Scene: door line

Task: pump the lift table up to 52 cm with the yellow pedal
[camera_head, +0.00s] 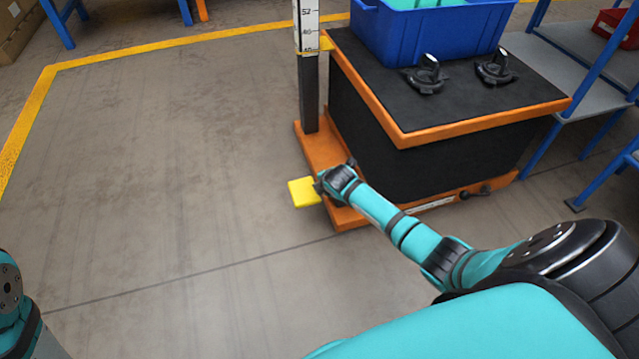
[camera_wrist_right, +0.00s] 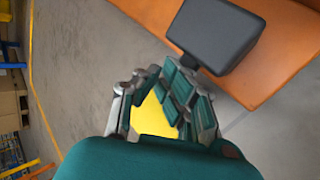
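The lift table (camera_head: 440,134) has a black top with an orange rim and a black skirt on an orange base. The yellow pedal (camera_head: 303,192) sticks out at the base's left side. My right gripper (camera_head: 325,183) is at the pedal's right part, and the wrist view shows its fingers (camera_wrist_right: 166,72) drawn together, with the yellow pedal (camera_wrist_right: 155,118) behind them. I cannot tell whether they touch it. A white scale (camera_head: 308,22) stands on a dark post. The table's yellow pointer (camera_head: 326,43) is below the 52 mark; the lower figures are hard to read. My left gripper is out of view.
A blue crate (camera_head: 425,36) and two black fittings (camera_head: 427,76) (camera_head: 497,68) sit on the table top. A blue-legged shelf (camera_head: 582,85) stands close on the right. The floor left of the pedal is clear up to a yellow line (camera_head: 40,100).

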